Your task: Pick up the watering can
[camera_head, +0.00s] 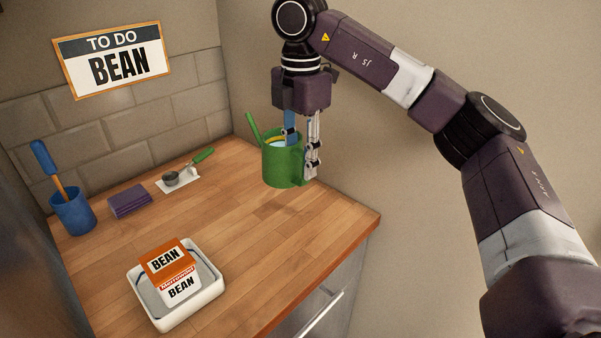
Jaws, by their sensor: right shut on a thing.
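The green watering can (281,165) is upright at the back right of the wooden counter, its spout pointing up to the left. My right gripper (300,155) points down over it and is shut on its right side; the fingers hide part of the rim and the handle. I cannot tell for sure whether the can's bottom touches the counter or hangs a little above it. My left gripper is not in view.
A white tray (189,317) holding a BEAN box (168,262) stands at the front. The counter's middle is clear.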

